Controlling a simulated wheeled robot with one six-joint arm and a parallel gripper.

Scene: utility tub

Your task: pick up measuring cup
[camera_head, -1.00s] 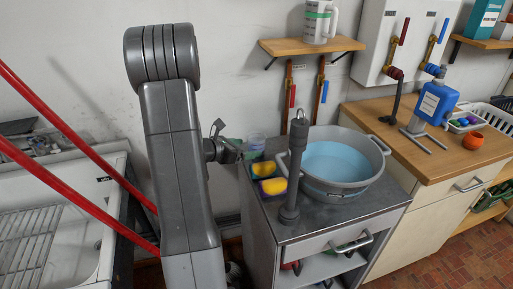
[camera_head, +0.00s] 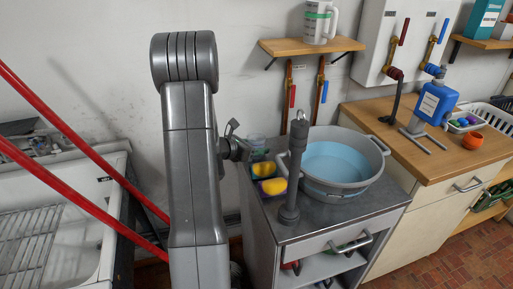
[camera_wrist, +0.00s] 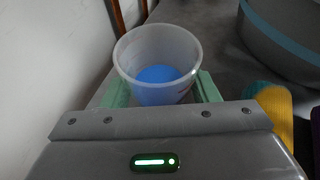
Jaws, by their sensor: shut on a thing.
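The measuring cup (camera_wrist: 157,50) is a translucent, round, open-topped cup with blue at its bottom. In the wrist view it sits between the pale green fingers of my gripper (camera_wrist: 162,92), which is shut on it. In the head view the cup (camera_head: 256,142) shows small at the back left corner of the grey cabinet top. My gripper is mostly hidden there behind my arm. The cup looks about upright. I cannot tell whether its base touches the cabinet top.
A grey basin (camera_head: 372,178) with light blue water stands right of the cup on the cabinet (camera_head: 325,222). Yellow sponges (camera_head: 272,187) lie just in front of the cup. A dark upright post (camera_head: 296,165) rises near the basin. The wall is close behind.

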